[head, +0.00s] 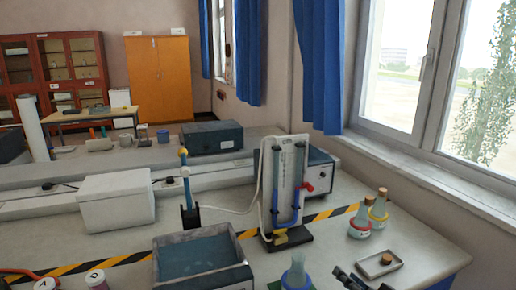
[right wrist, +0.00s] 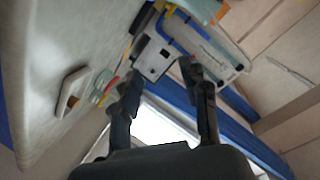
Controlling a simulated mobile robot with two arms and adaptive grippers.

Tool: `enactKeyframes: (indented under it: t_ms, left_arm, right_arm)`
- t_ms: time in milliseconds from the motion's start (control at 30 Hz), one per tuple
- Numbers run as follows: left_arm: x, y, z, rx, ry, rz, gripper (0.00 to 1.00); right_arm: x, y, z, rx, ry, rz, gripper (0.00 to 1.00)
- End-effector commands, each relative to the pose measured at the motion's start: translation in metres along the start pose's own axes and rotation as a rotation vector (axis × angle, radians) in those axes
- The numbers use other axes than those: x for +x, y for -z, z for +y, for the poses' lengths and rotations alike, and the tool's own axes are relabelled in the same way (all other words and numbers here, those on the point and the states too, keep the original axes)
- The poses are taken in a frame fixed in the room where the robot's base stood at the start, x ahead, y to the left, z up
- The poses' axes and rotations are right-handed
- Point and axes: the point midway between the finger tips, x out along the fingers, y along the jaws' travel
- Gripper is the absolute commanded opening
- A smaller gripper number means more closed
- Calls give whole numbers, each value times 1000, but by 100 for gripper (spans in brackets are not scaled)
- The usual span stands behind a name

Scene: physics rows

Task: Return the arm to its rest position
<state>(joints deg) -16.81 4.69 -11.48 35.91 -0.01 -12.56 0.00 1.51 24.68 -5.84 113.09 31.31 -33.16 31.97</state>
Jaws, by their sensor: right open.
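My right gripper (head: 364,281) shows as dark fingers at the bottom edge of the head view, low and right of centre. It is near the front of the bench (head: 425,258), just in front of a small white dish (head: 367,265) with a cork (head: 386,259). In the right wrist view my right gripper (right wrist: 160,78) has its two black fingers spread apart. Nothing shows between them. A white apparatus with blue tubing (right wrist: 205,45) appears beyond the fingertips, apart from them as far as I can tell. My left gripper is not in view.
A U-tube stand (head: 289,190) is behind the gripper. A grey tray (head: 203,285) and a white box (head: 117,200) stand farther left. The window sill (head: 430,175) borders the right.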

Motion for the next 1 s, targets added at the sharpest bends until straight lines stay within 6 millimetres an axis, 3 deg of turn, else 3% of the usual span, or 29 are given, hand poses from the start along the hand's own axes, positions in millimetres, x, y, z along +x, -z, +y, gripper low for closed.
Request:
enactKeyframes:
  t_ms: [267, 400, 500, 700, 900, 1000]
  left_arm:
    - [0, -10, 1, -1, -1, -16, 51]
    - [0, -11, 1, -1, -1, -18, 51]
    - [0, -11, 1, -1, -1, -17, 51]
    - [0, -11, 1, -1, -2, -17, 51]
    - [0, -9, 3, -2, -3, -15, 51]
    - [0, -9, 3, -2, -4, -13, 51]
  right_arm:
    - [-47, -103, 11, -178, -145, -259, 45]
    - [-95, -159, 20, -297, -242, -446, 45]
    - [-129, -186, 26, -361, -300, -561, 45]
    - [-187, -220, 32, -442, -382, -745, 45]
    - [-239, -240, 34, -487, -445, -900, 45]
    - [-256, -249, 38, -501, -467, -961, 45]
